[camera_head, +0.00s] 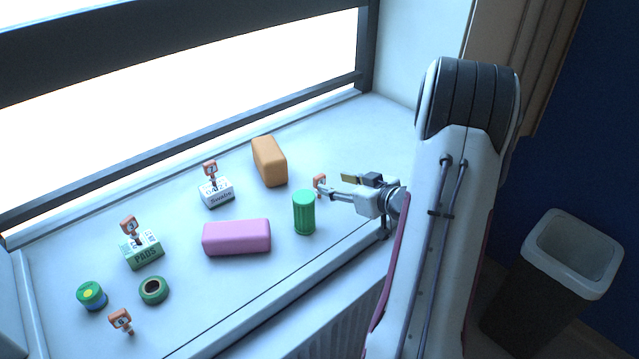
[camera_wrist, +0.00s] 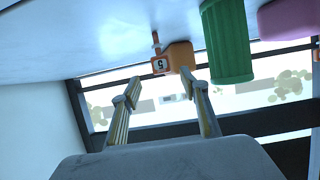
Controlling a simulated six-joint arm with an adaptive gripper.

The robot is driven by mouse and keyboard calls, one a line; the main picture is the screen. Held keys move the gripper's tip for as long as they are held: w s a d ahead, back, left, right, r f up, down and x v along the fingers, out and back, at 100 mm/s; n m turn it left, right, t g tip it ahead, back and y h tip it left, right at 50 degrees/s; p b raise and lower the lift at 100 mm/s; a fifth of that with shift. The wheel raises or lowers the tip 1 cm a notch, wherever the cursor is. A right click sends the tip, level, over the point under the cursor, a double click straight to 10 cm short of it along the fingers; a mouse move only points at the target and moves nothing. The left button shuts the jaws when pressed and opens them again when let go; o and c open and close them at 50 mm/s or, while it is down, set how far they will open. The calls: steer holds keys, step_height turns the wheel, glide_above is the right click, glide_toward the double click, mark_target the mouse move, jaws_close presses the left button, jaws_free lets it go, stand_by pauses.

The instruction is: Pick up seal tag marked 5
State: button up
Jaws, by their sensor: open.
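The seal tag marked 5 (camera_wrist: 159,65) is a small orange tag with a white face and a dark 5. It shows in the wrist view just beyond my fingertips, roughly between them. In the head view the tag (camera_head: 319,181) is at the right end of the sill, beside my gripper (camera_head: 340,186), its number not readable there. My gripper is open; its two fingers also show in the wrist view (camera_wrist: 160,92), apart, with nothing between them. No contact with the tag is visible.
A green ribbed cylinder (camera_head: 304,212) stands close to the tag, with an orange block (camera_head: 268,161) behind it and a pink block (camera_head: 236,237) to the left. Other orange tags are on the gauze box (camera_head: 216,193), the pads box (camera_head: 143,251) and the sill. A window borders the back.

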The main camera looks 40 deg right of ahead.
mark_target(322, 181)
steer(key=shift+w, duration=0.15)
steer(key=shift+x, duration=1.15)
steer(key=shift+w+f, duration=0.1)
steer(key=shift+x, duration=2.5)
steer(key=shift+a+f, duration=0.1)
steer(key=c, duration=0.9)
